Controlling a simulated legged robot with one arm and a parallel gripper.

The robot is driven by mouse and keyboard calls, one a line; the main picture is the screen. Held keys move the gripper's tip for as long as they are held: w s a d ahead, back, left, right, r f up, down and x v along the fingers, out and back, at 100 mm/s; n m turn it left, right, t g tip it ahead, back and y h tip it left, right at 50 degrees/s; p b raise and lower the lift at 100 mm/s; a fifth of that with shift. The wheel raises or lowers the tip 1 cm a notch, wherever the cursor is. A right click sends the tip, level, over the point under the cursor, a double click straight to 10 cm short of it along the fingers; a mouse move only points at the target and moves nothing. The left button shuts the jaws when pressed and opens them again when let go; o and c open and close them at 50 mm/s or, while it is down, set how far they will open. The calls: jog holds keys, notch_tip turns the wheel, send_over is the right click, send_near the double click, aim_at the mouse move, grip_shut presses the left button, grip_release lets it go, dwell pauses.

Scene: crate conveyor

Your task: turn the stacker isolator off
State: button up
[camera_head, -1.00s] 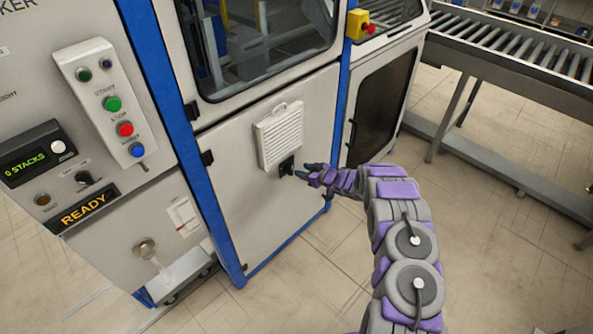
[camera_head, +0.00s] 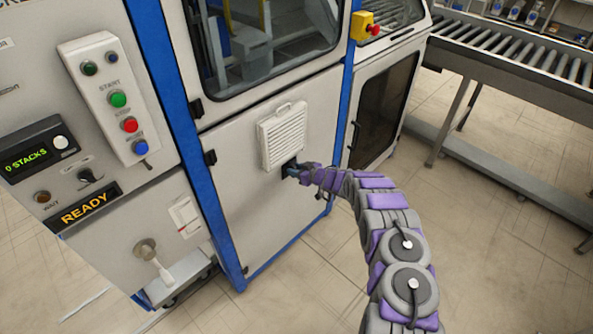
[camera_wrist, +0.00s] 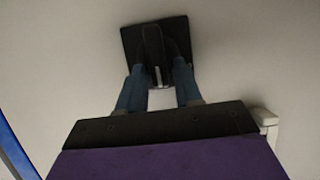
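A small black square plate with a raised black handle (camera_wrist: 153,42) is on the pale door panel; in the head view it sits just under the white vent and is mostly hidden by my gripper (camera_head: 291,172). I take it to be the isolator, but no label shows. In the wrist view my gripper (camera_wrist: 159,78) has its two blue-grey fingers apart at the plate's lower edge. The handle's lower end shows between the fingertips, with gaps at the sides. I cannot tell whether they touch it.
The white louvred vent (camera_head: 282,138) is directly above the gripper. A button box (camera_head: 108,95), a READY display (camera_head: 84,206) and a metal lever knob (camera_head: 147,249) are at left. A red emergency stop (camera_head: 372,29) is at upper right. Floor at right is clear up to the roller conveyor (camera_head: 500,43).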

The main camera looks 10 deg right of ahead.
jog(key=shift+d, duration=0.15)
grip_shut()
jog(key=shift+s+p, duration=0.1)
jog(key=shift+p, duration=0.25)
jog(key=f+n+t+h+p, duration=0.1)
jog(key=n+t, duration=0.1)
jog(key=n, duration=0.2)
jog(key=s+a+f+n+t+h+p, duration=0.1)
jog(key=n+t+p, duration=0.1)
jog(key=n, duration=0.2)
jog(key=a+f+n+t+h+p, duration=0.1)
jog(key=n+t+p, duration=0.1)
jog(key=n, duration=0.3)
jog(key=shift+s+a, duration=0.15)
jog(key=shift+s, duration=0.1)
jog(key=shift+n+t, duration=0.3)
dwell(0.5)
